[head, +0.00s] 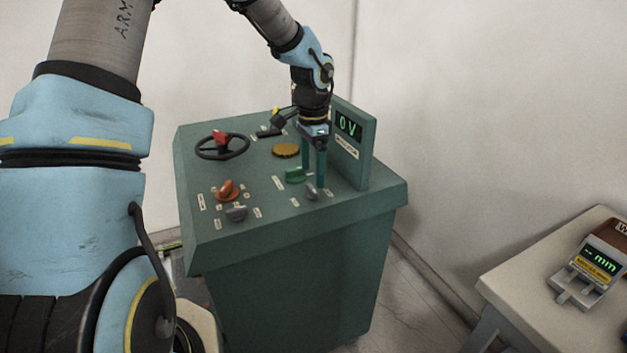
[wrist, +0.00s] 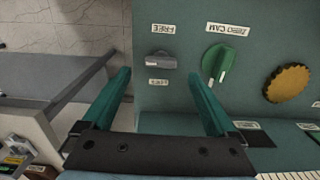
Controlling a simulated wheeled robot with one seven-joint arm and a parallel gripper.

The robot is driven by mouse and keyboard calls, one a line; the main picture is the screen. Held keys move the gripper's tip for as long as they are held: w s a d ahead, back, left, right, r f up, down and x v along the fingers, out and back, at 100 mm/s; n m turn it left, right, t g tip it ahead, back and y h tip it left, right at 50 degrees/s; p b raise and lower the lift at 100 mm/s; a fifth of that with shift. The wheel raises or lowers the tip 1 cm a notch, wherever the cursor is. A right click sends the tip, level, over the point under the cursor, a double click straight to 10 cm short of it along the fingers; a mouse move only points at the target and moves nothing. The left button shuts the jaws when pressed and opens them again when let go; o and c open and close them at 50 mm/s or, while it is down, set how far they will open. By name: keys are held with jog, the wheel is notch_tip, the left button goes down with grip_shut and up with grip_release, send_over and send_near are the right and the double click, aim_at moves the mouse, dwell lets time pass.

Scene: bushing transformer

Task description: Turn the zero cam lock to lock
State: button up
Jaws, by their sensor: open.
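A small grey knob (head: 311,191) sits on the sloped green panel, in front of the green knob (head: 295,174). In the wrist view the grey knob (wrist: 160,62) lies between two small labels, one reading FREE; the other is too small to read surely. Its handle lies crosswise in that view. The green knob (wrist: 217,64) beside it has a ZERO CAM label. My gripper (head: 313,172) points down above the panel, open and empty. In the wrist view its fingers (wrist: 161,76) are spread to either side of the grey knob, apparently not touching it.
A black handwheel (head: 235,152), a brass disc (head: 286,150), an orange knob (head: 228,190) and another grey knob (head: 236,213) share the panel. An upright display (head: 349,125) reading 0V stands close right of my gripper. A table (head: 520,275) with a gauge is at right.

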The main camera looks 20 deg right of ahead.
aim_at(312, 188)
jog(key=shift+w+a+f+p, duration=0.1)
jog(key=shift+f+p, duration=0.35)
jog(key=shift+f, duration=1.9)
jog(key=c, duration=1.4)
jog(key=shift+o, duration=0.2)
